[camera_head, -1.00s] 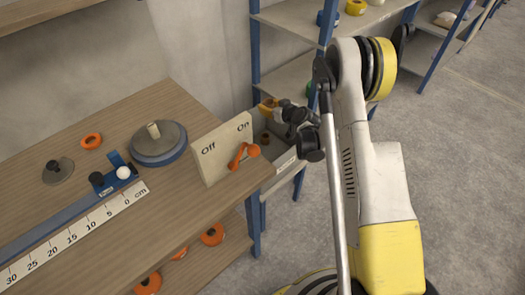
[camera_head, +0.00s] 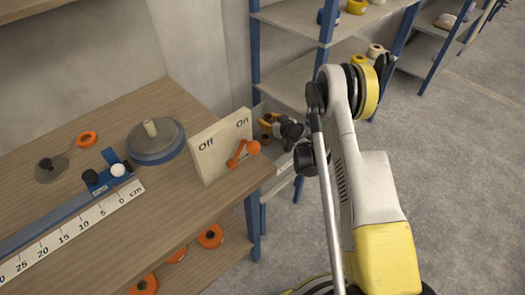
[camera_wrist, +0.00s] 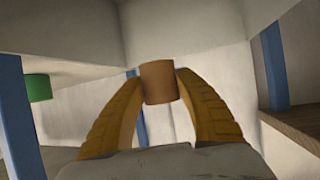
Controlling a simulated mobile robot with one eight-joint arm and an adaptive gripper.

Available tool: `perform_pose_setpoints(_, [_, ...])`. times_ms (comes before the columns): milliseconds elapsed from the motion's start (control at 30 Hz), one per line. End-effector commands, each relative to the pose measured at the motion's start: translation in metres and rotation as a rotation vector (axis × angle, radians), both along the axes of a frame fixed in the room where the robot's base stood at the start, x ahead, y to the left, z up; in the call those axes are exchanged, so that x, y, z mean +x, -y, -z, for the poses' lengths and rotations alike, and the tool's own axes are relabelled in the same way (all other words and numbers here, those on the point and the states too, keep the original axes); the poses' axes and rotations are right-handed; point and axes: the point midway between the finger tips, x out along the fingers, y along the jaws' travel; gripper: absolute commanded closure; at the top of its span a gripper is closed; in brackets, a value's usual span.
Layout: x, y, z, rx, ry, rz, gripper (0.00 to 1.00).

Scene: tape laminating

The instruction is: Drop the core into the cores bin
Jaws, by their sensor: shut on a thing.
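My gripper (camera_wrist: 158,90) has its two yellow-brown fingers shut on a brown cylindrical core (camera_wrist: 158,82), which stands up between the fingertips in the wrist view. In the head view, my gripper (camera_head: 267,124) is small and partly hidden by the wrist, just beyond the On/Off board, in the gap between workbench and shelf rack. A pale bin-like box (camera_head: 283,176) shows partly below my wrist there; its inside is mostly hidden, and I cannot tell whether the core is directly over it.
The On/Off board (camera_head: 222,146) with its orange lever (camera_head: 243,152) stands at the workbench (camera_head: 150,222) corner, close to my gripper. A blue rack post (camera_head: 256,60) is beside it. A green roll (camera_wrist: 38,87) shows in the wrist view. Open floor lies right.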

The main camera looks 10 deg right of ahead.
Motion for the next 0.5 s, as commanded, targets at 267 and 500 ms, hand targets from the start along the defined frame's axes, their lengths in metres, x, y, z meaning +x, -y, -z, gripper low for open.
perform_pose_setpoints(267, [0.0000, 0.0000, -0.0005, 0.000, 0.000, 0.000, 0.37])
perform_pose_setpoints(500, [0.0002, 0.0001, -0.0035, 0.000, 0.000, 0.000, 0.37])
